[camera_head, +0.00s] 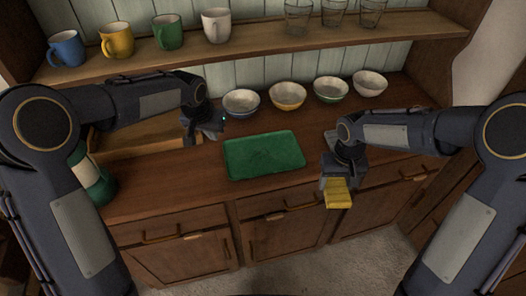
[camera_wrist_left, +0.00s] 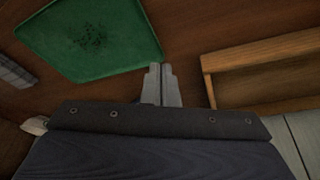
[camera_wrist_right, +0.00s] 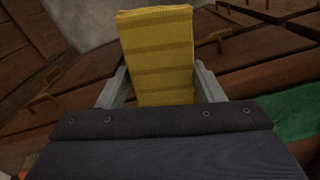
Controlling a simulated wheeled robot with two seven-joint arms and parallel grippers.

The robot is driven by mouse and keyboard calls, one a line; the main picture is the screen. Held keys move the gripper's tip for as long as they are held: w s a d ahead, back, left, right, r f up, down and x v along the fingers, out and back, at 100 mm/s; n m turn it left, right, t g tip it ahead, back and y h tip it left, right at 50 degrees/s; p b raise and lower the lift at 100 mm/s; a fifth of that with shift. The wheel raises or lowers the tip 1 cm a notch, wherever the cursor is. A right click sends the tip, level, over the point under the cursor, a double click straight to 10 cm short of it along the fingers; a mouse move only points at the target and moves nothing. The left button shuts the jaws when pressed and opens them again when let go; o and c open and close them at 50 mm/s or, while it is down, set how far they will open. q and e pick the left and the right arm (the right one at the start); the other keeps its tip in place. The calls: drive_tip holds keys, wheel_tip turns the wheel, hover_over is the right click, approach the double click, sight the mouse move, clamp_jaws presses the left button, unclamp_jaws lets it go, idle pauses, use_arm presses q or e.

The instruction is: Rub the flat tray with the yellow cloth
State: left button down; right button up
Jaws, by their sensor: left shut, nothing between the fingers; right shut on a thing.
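The flat green tray (camera_head: 264,155) lies on the wooden counter. A dark speckled patch shows on its surface in the left wrist view (camera_wrist_left: 92,38). The yellow cloth (camera_head: 339,194) is a folded block, held by my right gripper (camera_head: 338,182), whose fingers sit on both sides of it in the right wrist view (camera_wrist_right: 157,60). The cloth is in front of the counter's front edge, to the right of the tray and apart from it. My left gripper (camera_head: 190,138) is shut and empty, left of the tray; its fingertips show together in the left wrist view (camera_wrist_left: 161,85).
Several bowls (camera_head: 287,94) stand at the back of the counter. A wooden box (camera_head: 150,137) is at the left, near a green bottle (camera_head: 92,178). Mugs (camera_head: 117,40) and glasses (camera_head: 333,13) stand on the shelf above. Bare counter (camera_head: 222,195) lies in front of the tray.

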sight(228, 152)
use_arm(q)
drive_tip(key=shift+m, duration=0.3)
drive_tip(key=w+d+f, duration=0.2)
drive_tip(key=f, duration=0.1)
drive_tip(key=shift+w+d, duration=0.3)
drive_tip(key=shift+w, duration=0.1)
use_arm(e)
drive_tip(key=shift+r, duration=0.3)
use_arm(q)
drive_tip(key=shift+f, duration=0.2)
use_arm(e)
drive_tip(key=shift+f, duration=0.1)
use_arm(q)
drive_tip(key=shift+f+b, duration=1.4)
drive_tip(key=shift+f, duration=0.95)
use_arm(e)
drive_tip(key=shift+f, duration=1.45)
use_arm(q)
drive_tip(key=shift+f+b, duration=0.45)
drive_tip(key=shift+f, duration=0.1)
use_arm(e)
drive_tip(key=shift+f, duration=0.45)
use_arm(q)
drive_tip(key=shift+r, duration=0.2)
use_arm(e)
drive_tip(key=shift+r, duration=0.15)
